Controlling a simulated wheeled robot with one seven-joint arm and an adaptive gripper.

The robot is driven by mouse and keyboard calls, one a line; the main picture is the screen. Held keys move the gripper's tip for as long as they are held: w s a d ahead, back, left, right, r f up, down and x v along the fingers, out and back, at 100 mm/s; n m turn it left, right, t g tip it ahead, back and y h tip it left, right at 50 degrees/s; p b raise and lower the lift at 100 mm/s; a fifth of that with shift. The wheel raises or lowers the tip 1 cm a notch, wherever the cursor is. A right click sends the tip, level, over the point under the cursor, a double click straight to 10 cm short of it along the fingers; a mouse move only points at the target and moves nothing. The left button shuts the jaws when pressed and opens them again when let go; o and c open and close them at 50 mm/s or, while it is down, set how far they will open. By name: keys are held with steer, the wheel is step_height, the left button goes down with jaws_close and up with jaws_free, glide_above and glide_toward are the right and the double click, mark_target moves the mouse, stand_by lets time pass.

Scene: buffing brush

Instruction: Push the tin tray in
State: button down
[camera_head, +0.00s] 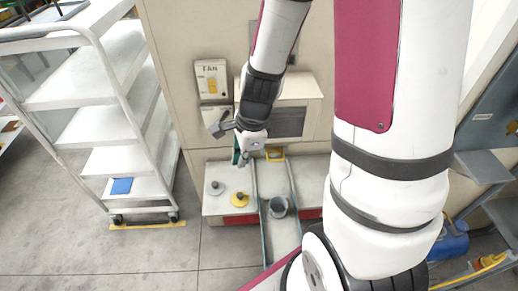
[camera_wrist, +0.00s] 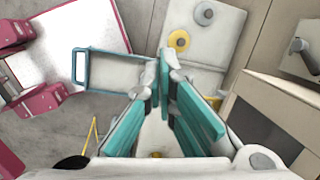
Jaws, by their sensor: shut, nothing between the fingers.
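The tin tray (camera_head: 284,238) is a pale flat slide with blue-grey side rails, sticking out from the low white ledge of the machine. A grey round tin (camera_head: 279,207) sits on it. In the wrist view the tray (camera_wrist: 118,72) lies left of the fingers, with a blue loop handle (camera_wrist: 79,66) at its outer end. My gripper (camera_head: 238,158) is above the ledge, close to the machine front and left of the tray rails. Its teal fingers (camera_wrist: 165,58) are shut and empty, apart from the tray's handle. The tin is not visible in the wrist view.
A grey knob (camera_head: 215,187) and a yellow knob (camera_head: 240,199) stand on the ledge left of the tray. A white shelf cart (camera_head: 108,110) stands at the left. A fan switch box (camera_head: 211,79) is on the machine front. The floor between cart and ledge is clear.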

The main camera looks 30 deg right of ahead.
steer(key=s+d+f+m+g+p, duration=0.1)
steer(key=s+f+m+g+p, duration=0.35)
steer(key=s+f+m, duration=1.75)
steer(key=shift+n+g, duration=0.35)
steer(key=shift+n, duration=0.35)
steer(key=b+x, duration=0.1)
steer(key=x, duration=0.6)
steer(key=d+b+x, duration=0.1)
steer(key=x, duration=0.2)
steer(key=shift+w+f+b, duration=0.25)
steer(key=shift+f+b, duration=0.05)
steer(key=shift+f, duration=0.05)
steer(key=shift+w+d+r+b, duration=0.15)
steer(key=shift+w+d+b, duration=0.4)
steer(key=shift+w+b, duration=0.3)
